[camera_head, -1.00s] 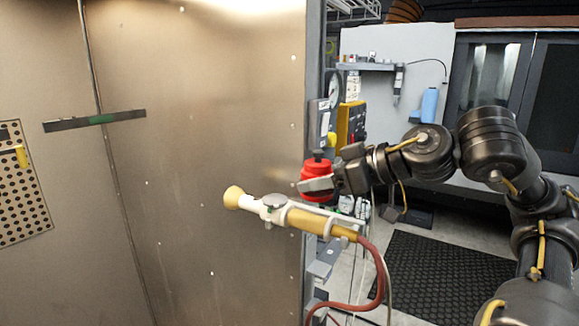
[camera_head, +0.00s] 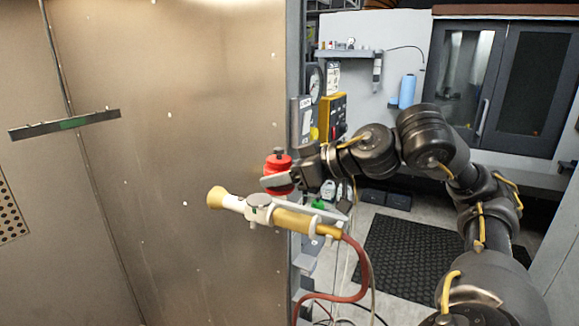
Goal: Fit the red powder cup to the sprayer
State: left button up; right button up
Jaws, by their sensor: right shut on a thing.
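The red powder cup (camera_head: 279,162) has a dark knob on top and looks upright. My right gripper (camera_head: 276,180) is shut on it from the right, its pale finger across the cup's lower front. The sprayer (camera_head: 290,219) is yellow and white with a flared yellow nozzle (camera_head: 216,197) pointing left. A round grey disc (camera_head: 259,199) sits on top of the sprayer's front part. The cup is above and slightly right of this disc, with a gap in the picture. The cup's underside is partly hidden by the finger. My left gripper is not in view.
A red-brown hose (camera_head: 361,272) hangs from the sprayer's rear. The metal booth wall (camera_head: 190,120) stands at the left. Behind the gripper are a yellow control box (camera_head: 332,116) and shelves. A black floor mat (camera_head: 410,255) lies at the right.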

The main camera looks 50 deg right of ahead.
jog(key=shift+w+a+r+p, duration=0.1)
jog(key=shift+w+p, duration=0.35)
jog(key=shift+w, duration=0.15)
jog(key=shift+w+p, duration=0.3)
jog(key=shift+w, duration=0.4)
jog(key=shift+w+a+f+p, duration=0.1)
jog(key=shift+w+f+p, duration=0.15)
jog(key=shift+w+p, duration=0.25)
jog(key=shift+w+a+f, duration=0.1)
jog(key=shift+w+f, duration=0.1)
jog(key=shift+w, duration=1.1)
pick_arm(q)
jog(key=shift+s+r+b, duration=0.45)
jog(key=shift+b, duration=0.6)
pick_arm(e)
jog(key=shift+f, duration=1.55)
jog(key=shift+w, duration=0.1)
jog(key=shift+f, duration=0.2)
